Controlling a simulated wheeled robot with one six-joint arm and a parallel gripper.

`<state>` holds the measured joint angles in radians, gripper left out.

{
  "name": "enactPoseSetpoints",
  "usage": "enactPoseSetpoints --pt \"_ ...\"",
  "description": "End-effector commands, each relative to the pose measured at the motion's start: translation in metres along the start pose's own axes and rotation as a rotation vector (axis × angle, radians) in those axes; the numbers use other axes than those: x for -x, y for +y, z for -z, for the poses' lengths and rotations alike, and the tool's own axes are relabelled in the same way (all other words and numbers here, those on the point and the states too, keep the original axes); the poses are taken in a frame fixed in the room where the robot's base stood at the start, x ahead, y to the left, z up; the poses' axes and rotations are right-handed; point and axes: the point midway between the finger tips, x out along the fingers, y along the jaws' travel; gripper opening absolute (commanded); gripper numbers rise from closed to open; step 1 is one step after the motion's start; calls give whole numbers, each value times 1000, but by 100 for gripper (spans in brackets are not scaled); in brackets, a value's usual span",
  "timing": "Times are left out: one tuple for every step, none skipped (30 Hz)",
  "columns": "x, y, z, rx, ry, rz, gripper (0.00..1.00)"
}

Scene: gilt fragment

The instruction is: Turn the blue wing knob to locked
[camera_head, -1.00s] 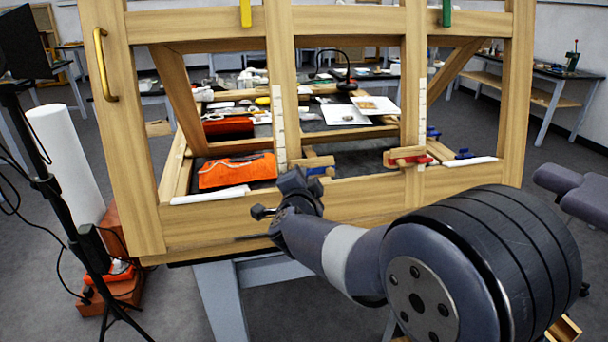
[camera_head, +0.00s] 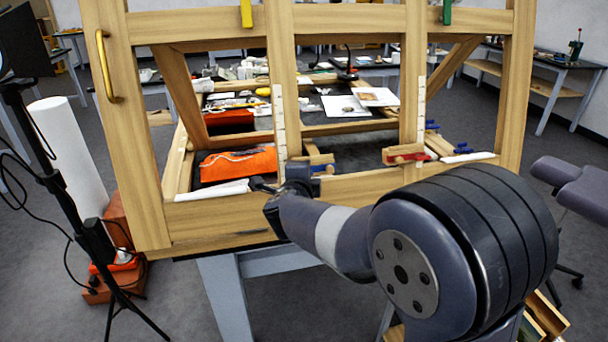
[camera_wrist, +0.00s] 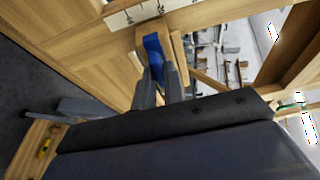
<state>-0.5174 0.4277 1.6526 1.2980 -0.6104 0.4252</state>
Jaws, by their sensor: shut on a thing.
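The blue wing knob (camera_wrist: 153,47) shows in the wrist view, against a wooden block on the timber frame. My gripper (camera_wrist: 158,75) is shut on it, with one grey finger on each side. The wing lies roughly in line with the fingers. In the head view a small bit of the blue knob (camera_head: 323,169) shows beside the left middle post. My gripper (camera_head: 297,172) is there too, mostly hidden by its own wrist. I cannot read any locked mark.
A red knob (camera_head: 404,158) sits on a wooden block at the right middle post. The timber frame's lower rail (camera_head: 210,222) runs close under my wrist. An orange cloth (camera_head: 236,163) lies behind the rail at left. A black stand (camera_head: 65,215) stands at far left.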

Motion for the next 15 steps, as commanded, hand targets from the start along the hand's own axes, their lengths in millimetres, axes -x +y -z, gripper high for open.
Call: enactPoseSetpoints --pt "0 0 0 -2 0 1 0" --pt "0 0 0 -2 0 0 0" --pt "0 0 0 -2 0 1 0" --pt "0 0 0 -2 0 1 0" --pt "0 0 0 -1 0 1 0" --pt "0 0 0 -1 0 1 0" --pt "0 0 0 -1 0 1 0" --pt "0 0 0 -1 0 1 0" --pt "0 0 0 -1 0 1 12" --pt "0 0 0 -1 0 1 14" --pt "0 0 0 -1 0 1 16" --pt "0 0 0 -1 0 1 20" --pt "0 0 0 -1 0 1 22" --pt "0 0 0 -1 0 1 25" --pt "0 0 0 0 0 1 28"
